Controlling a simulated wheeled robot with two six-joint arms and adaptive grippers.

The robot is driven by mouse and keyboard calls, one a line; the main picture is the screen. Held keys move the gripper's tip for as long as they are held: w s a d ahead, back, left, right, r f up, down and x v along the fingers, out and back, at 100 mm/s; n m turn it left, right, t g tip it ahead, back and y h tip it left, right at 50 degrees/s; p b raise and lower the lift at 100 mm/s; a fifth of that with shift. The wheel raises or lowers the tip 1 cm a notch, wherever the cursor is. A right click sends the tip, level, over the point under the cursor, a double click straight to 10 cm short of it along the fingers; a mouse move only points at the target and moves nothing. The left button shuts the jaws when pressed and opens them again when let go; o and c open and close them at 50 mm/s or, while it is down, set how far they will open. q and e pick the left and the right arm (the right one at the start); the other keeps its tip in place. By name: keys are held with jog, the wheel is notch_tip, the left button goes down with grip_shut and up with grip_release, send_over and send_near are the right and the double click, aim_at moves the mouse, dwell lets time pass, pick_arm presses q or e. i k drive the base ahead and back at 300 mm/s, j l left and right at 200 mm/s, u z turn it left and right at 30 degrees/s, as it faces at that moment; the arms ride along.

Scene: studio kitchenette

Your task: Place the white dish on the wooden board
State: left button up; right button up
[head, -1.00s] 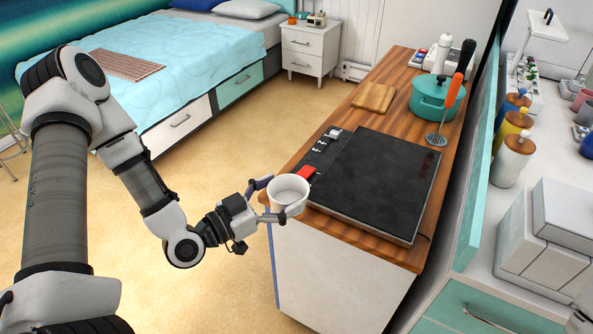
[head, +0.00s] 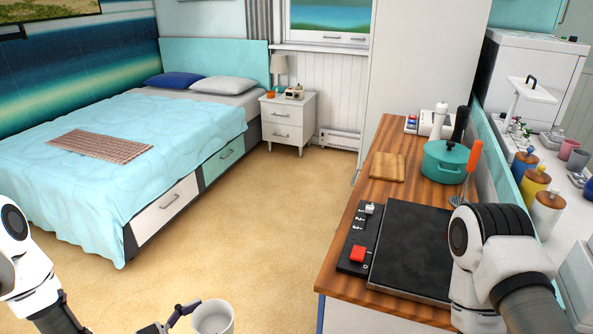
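The white dish (head: 213,318) is a round cup-like bowl at the bottom edge of the head view, partly cut off. It is over the floor, left of the counter. My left gripper (head: 189,314) is at the dish's left side, with one finger against its rim; the other finger is out of view. It appears shut on the dish. The wooden board (head: 387,167) lies flat and bare on the counter, beyond the black cooktop and left of the teal pot. My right arm covers part of the cooktop; its gripper is out of view.
Jars (head: 535,185) stand at right. Open floor (head: 270,225) lies between bed and counter.

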aim_at(389, 165)
jog(key=i+j+u, duration=0.25)
jog(key=j+u, duration=0.25)
jog(key=i+j+u, duration=0.25)
jog(key=u, duration=0.2)
jog(key=i+j+u, duration=0.15)
jog(key=i+u, duration=0.35)
jog(key=i+z, duration=0.35)
jog(key=i+j+z, duration=0.1)
jog(key=i+z, duration=0.25)
jog(key=i+j+z, duration=0.1)
jog(key=z, duration=0.3)
jog(key=i+z, duration=0.2)
jog(key=z, duration=0.25)
jog(key=i+z, duration=0.2)
jog(key=z, duration=0.2)
jog(key=i+j+z, duration=0.15)
jog(key=z, duration=0.3)
jog(key=i+j+z, duration=0.15)
jog(key=z, duration=0.3)
jog(key=i+j+z, duration=0.2)
jog(key=z, duration=0.25)
jog(key=i+j+z, duration=0.1)
jog(key=j+z, duration=0.55)
jog(key=z, duration=0.2)
jog(key=i+j+z, duration=0.35)
jog(key=j+z, duration=0.2)
jog(key=i+j+z, duration=0.25)
jog(key=k+j, duration=0.1)
